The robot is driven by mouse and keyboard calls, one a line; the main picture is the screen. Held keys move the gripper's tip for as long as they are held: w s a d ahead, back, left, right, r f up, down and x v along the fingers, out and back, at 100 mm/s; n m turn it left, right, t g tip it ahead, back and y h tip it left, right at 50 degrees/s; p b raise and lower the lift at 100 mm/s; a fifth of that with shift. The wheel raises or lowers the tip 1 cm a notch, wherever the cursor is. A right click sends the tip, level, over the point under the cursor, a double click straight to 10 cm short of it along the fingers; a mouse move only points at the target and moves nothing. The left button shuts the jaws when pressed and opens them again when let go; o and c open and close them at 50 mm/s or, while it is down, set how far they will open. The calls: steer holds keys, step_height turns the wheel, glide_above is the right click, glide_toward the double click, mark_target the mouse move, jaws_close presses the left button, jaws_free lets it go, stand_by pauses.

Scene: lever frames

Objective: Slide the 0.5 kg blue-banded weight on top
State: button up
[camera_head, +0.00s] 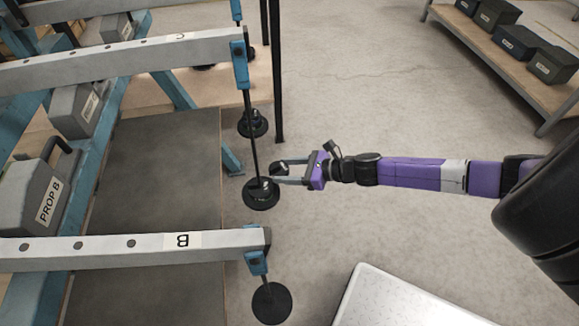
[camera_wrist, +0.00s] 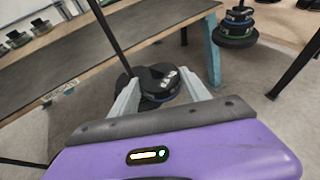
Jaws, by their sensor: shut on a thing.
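My gripper (camera_head: 268,179) is shut on a small dark weight (camera_head: 264,185), at the foot of the thin hanger rod (camera_head: 252,130) that hangs from the beam marked C. In the wrist view the weight (camera_wrist: 162,77) sits between my two fingers (camera_wrist: 160,92), right beside the rod (camera_wrist: 112,35). A bluish edge shows on the dark pieces there. The hanger's dark round base (camera_head: 261,199) lies just below. I cannot tell whether the rod is in the weight's slot or whether the weight rests on the pieces beneath.
Beam B (camera_head: 195,243) runs in front, with a hanger disc (camera_head: 272,303) at its end. Another hanger with banded weights (camera_wrist: 235,28) and a dark post (camera_head: 277,75) stand behind. A white platform (camera_head: 410,300) is at the lower right.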

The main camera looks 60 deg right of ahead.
mark_target(261, 183)
steer(key=shift+w+a+p, duration=0.15)
steer(key=shift+w+a, duration=0.15)
steer(key=shift+a, duration=0.25)
steer(key=shift+w+a+p, duration=0.15)
steer(key=shift+w+a, duration=0.1)
steer(key=shift+a, duration=0.25)
steer(key=shift+w+a, duration=0.15)
steer(key=shift+a, duration=0.25)
steer(key=shift+w+a, duration=0.2)
steer(key=shift+a, duration=0.1)
steer(key=shift+w+a+p, duration=0.3)
steer(key=shift+w+a, duration=0.05)
steer(key=shift+a, duration=0.35)
steer(key=shift+w+a+p, duration=0.25)
steer(key=shift+w+a, duration=0.05)
steer(key=shift+a, duration=0.35)
stand_by(0.6)
steer(key=shift+f+b, duration=0.4)
stand_by(0.6)
steer(key=o, duration=1.7)
steer(key=shift+o, duration=0.2)
